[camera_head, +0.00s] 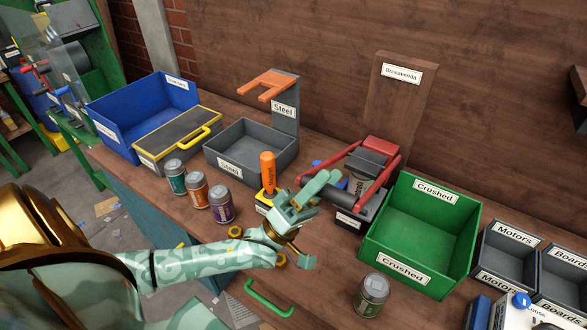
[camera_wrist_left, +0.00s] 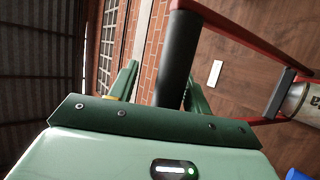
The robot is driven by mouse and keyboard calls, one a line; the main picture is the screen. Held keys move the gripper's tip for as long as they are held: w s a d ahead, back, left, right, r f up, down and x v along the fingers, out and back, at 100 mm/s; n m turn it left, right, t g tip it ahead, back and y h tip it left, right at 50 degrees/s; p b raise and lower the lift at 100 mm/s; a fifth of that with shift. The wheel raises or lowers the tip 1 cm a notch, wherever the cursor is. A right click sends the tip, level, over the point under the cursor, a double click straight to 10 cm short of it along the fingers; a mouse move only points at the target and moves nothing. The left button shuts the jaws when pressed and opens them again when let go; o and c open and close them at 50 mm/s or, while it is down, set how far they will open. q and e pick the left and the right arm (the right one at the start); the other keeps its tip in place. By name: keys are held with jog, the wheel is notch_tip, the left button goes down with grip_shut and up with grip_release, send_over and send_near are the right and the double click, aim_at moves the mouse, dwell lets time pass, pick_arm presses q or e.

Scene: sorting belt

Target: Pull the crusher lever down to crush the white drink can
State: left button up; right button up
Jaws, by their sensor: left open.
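The crusher (camera_head: 347,219) stands on the bench left of the green bin. Its red lever (camera_head: 378,180) has a black grip bar, which shows in the wrist view (camera_wrist_left: 179,58). A pale can (camera_head: 356,186) sits inside the crusher, partly hidden by the lever frame; its side with dark lettering shows at the right edge of the wrist view (camera_wrist_left: 300,100). My left gripper (camera_head: 318,197) is open at the grip bar. In the wrist view the bar runs between its two green fingers; I cannot tell whether they touch it. My right gripper is not in view.
The green "Crushed" bin (camera_head: 416,235) stands close on the right of the crusher. A can (camera_head: 371,295) stands in front of it. An orange-handled tool (camera_head: 268,174), a grey "Steel" tray (camera_head: 251,150) and several cans stand to the left.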

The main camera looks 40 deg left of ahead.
pick_arm(q)
jog(key=b+v, duration=0.2)
jog(key=v, duration=1)
jog(key=shift+a, duration=0.1)
